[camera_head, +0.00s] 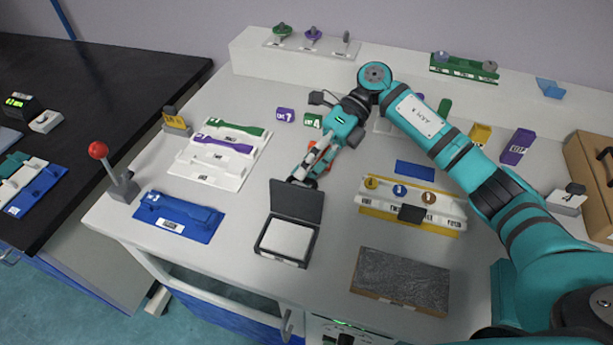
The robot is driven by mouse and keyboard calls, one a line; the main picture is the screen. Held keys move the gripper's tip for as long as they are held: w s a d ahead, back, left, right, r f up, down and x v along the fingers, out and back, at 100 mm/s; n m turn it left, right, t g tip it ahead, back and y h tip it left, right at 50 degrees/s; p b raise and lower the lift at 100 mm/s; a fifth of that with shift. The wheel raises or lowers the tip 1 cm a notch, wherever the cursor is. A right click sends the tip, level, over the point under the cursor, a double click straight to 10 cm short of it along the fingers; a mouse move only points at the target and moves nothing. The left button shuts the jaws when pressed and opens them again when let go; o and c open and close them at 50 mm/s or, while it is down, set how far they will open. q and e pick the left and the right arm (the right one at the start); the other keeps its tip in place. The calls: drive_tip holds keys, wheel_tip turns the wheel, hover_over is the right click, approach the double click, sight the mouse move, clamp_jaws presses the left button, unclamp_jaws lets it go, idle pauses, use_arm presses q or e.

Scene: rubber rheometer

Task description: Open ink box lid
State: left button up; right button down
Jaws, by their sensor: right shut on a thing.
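The ink box (285,240) is a small dark case with a white pad inside, near the front middle of the table. Its dark lid (296,203) is raised at the back edge of the box, leaving the pad uncovered. My right gripper (302,182) reaches down from behind, shut at the top edge of the lid. Its fingertips are small and partly hidden by the lid. My left gripper is not in view.
A blue tray (180,217) lies left of the box, with a red-knobbed lever (98,150) beyond it. A dark grey slab (400,280) and a white rack (412,206) stand to the right. The table between box and slab is clear.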

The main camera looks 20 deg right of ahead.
drive_tip(key=shift+s+f+b, duration=0.25)
drive_tip(key=shift+f+b, duration=0.1)
drive_tip(key=shift+f, duration=0.55)
drive_tip(key=c, duration=1.4)
unclamp_jaws()
drive_tip(key=shift+w, duration=0.15)
drive_tip(key=shift+r, duration=0.15)
drive_tip(key=shift+r, duration=0.1)
drive_tip(key=shift+w+r, duration=0.15)
drive_tip(key=shift+r, duration=0.1)
wheel_tip(320, 180, up, 9)
drive_tip(key=shift+r, duration=0.2)
